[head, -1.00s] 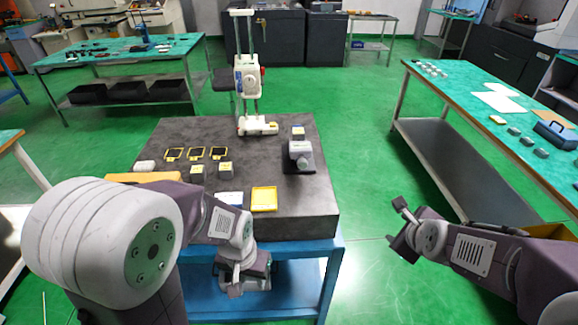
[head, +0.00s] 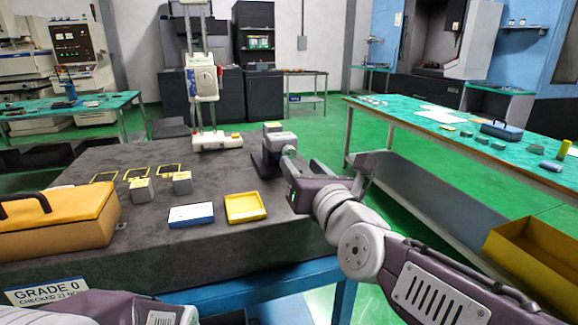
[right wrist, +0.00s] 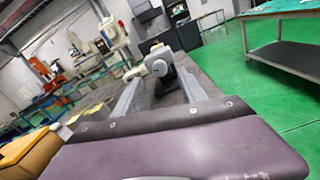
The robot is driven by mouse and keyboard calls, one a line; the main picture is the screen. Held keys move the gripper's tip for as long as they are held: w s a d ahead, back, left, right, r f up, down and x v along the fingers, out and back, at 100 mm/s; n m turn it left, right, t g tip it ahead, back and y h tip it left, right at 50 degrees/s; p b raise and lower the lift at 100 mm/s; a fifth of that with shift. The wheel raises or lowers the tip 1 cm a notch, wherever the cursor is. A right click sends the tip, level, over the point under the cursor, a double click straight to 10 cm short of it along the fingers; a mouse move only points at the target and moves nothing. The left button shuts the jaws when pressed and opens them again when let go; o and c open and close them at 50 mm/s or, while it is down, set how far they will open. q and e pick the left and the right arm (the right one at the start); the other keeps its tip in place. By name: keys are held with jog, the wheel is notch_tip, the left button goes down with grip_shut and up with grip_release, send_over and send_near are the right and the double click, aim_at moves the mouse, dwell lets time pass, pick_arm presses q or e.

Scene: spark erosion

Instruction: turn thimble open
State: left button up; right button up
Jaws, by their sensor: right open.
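A grey-white measuring device (head: 278,141) sits on a dark stand near the right side of the dark stone plate; it looks like the one with the thimble. My right gripper (head: 326,172) is at the plate's right edge, just right of and in front of the device, partly covering it. In the right wrist view the open fingers (right wrist: 161,92) reach forward with nothing held. The pale rounded end of the device (right wrist: 158,66) shows beyond them, roughly in line with the gap; I see no clear contact. My left gripper is out of view.
On the stone plate (head: 150,245) are a yellow tray (head: 245,207), a blue-and-white box (head: 191,215), grey blocks (head: 141,190) and an orange case (head: 60,222). A tall stand (head: 203,80) rises behind. A green-topped bench (head: 420,116) is at the right.

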aim_at(291, 155)
jog(key=x, duration=0.7)
jog(key=shift+w+a+f, duration=0.15)
jog(key=shift+w+f, duration=0.05)
jog(key=shift+w, duration=0.15)
grip_shut()
